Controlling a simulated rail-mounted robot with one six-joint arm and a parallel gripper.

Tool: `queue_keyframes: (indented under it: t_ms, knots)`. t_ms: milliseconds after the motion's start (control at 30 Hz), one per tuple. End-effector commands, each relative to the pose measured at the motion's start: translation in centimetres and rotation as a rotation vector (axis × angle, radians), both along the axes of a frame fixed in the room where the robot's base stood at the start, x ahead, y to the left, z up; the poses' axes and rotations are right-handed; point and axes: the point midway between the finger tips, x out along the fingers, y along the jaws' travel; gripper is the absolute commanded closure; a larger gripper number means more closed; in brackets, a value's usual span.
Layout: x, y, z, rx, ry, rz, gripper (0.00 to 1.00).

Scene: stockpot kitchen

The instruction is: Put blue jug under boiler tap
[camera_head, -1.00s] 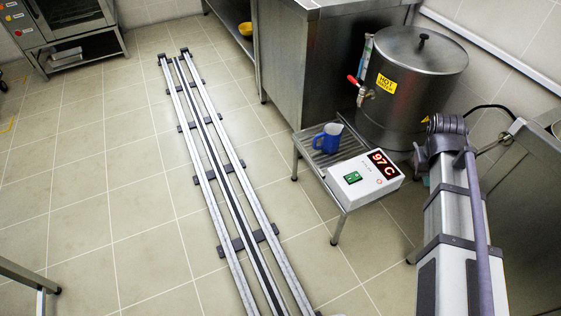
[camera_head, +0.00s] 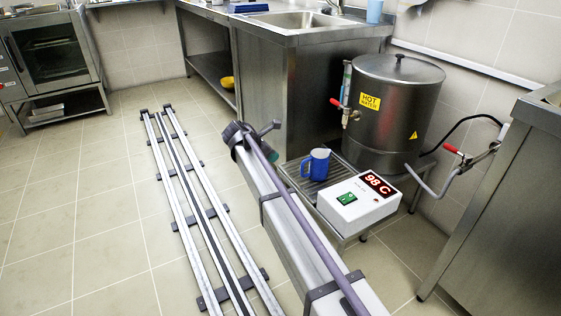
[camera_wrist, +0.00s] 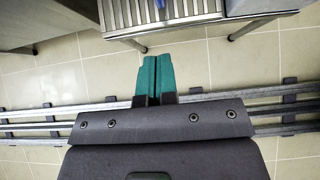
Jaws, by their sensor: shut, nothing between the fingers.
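The blue jug (camera_head: 316,165) stands upright on the slatted metal stand (camera_head: 296,178), its handle toward the left. The steel boiler (camera_head: 398,118) with a yellow hot water label is behind it. The boiler tap (camera_head: 348,116), with a red lever, is above the jug's level and to its right in the head view. My gripper's teal fingers (camera_wrist: 153,75) are shut and empty in the wrist view, pointing at the stand's edge (camera_wrist: 160,28). In the head view my gripper is mostly hidden behind the arm, left of the jug and apart from it.
A white control box (camera_head: 358,203) reading 98 C sits on the stand's near end. A floor rail (camera_head: 185,200) runs along the left. A steel sink counter (camera_head: 290,80) is behind and another counter (camera_head: 500,200) is at right. Open floor lies left of the rail.

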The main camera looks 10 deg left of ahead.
Motion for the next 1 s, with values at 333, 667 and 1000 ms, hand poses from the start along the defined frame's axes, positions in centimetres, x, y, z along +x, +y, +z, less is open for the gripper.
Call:
queue_keyframes:
  t_ms: [333, 667, 1000]
  knots:
    - [3.2, -4.0, -6.1, 0.002, 0.0, -0.004, 1.0]
    - [6.1, -7.7, -6.4, 0.002, 0.0, -0.001, 1.0]
    - [6.4, -8.0, -6.4, 0.002, 0.0, -0.001, 1.0]
